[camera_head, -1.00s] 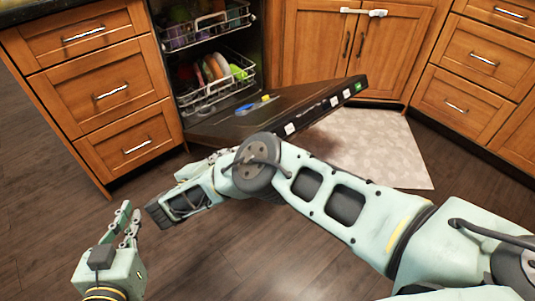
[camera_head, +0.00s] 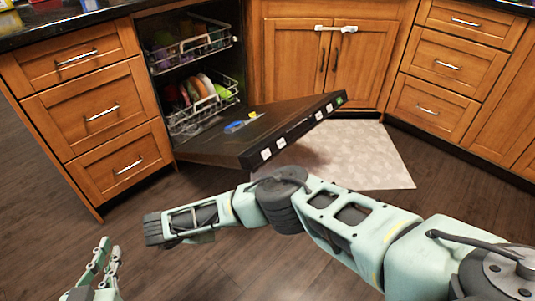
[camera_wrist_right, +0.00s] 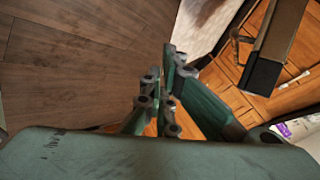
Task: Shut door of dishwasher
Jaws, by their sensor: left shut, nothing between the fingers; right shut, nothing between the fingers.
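The dishwasher door (camera_head: 210,146) is down and open, projecting from the front of the dishwasher, with its control strip along the outer edge. A blue utensil (camera_head: 238,126) lies on its inner face. My right arm reaches across below the door, with a visible gap. My right gripper (camera_wrist_right: 174,62) is shut and empty in the right wrist view; I cannot make it out in the head view. In that wrist view a dark slab (camera_wrist_right: 276,45) at the upper right looks like the door's edge, apart from the fingers. My left gripper (camera_head: 110,247) is shut and empty at lower left, away from the door.
The upper rack (camera_head: 195,47) and lower rack (camera_head: 205,115) hold dishes inside the dishwasher. Wooden drawers (camera_head: 95,110) stand left, and a cabinet (camera_head: 335,65) with a white latch stands right. A pale mat (camera_head: 365,155) lies on the floor. Dark floor is free in front.

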